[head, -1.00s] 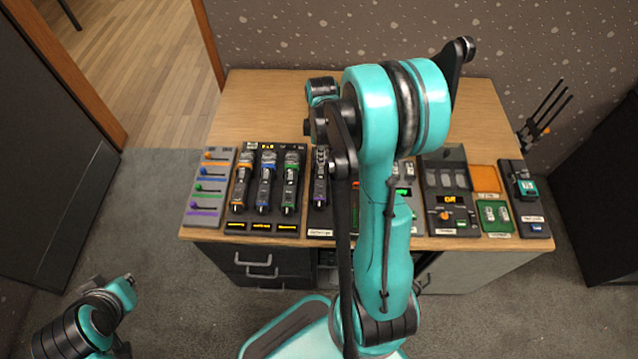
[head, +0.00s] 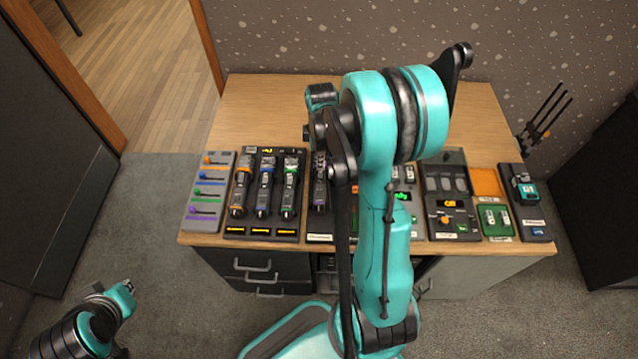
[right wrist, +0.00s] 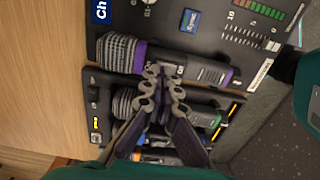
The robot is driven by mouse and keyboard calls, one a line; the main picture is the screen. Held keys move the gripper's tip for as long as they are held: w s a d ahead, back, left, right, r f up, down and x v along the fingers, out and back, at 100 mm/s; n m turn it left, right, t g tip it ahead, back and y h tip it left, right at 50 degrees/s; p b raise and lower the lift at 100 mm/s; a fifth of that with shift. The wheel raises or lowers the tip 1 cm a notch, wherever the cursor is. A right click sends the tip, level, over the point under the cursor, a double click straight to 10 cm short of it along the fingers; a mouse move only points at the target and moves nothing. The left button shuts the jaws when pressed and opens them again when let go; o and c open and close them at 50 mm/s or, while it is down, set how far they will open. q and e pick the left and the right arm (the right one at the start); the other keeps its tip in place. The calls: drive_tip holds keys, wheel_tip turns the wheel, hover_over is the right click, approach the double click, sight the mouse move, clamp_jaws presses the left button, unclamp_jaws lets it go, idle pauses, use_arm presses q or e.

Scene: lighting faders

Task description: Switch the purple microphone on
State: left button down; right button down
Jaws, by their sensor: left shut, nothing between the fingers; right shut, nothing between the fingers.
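The purple microphone (right wrist: 118,55) has a grey mesh head and purple bands, and lies in a dark holder in the right wrist view. In the head view the purple microphone (head: 319,193) is partly hidden beside my right arm. My right gripper (right wrist: 163,76) is shut and empty, its fingertips over the middle of the purple microphone's body. They cover that part, so I cannot tell its switch position or whether they touch. My left gripper (head: 121,350) is shut and empty, low at the left of the head view, away from the desk.
Green (head: 289,185), blue (head: 264,185) and orange (head: 240,185) microphones lie left of the purple one. A coloured slider panel (head: 207,192) is at the desk's left. More control panels (head: 452,205) stand at right. The back left of the desk (head: 260,105) is clear.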

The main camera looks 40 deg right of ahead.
drive_tip(key=shift+f+b, duration=0.85)
drive_tip(key=shift+f, duration=0.15)
idle(0.8)
drive_tip(key=shift+r, duration=0.1)
drive_tip(key=shift+r+p, duration=2.65)
drive_tip(key=shift+r, duration=0.8)
drive_tip(key=s+a+r+m+t, duration=0.3)
drive_tip(key=s+a+r+m, duration=0.1)
drive_tip(key=a, duration=0.5)
drive_tip(key=s+a+r+m+t, duration=0.4)
drive_tip(key=a+r, duration=0.4)
drive_tip(key=a, duration=0.2)
drive_tip(key=shift+s+a+r+m+b, duration=0.15)
drive_tip(key=shift+s+a+m+b, duration=0.3)
drive_tip(key=shift+m, duration=0.55)
drive_tip(key=shift+s+d, duration=0.15)
drive_tip(key=shift+d, duration=0.1)
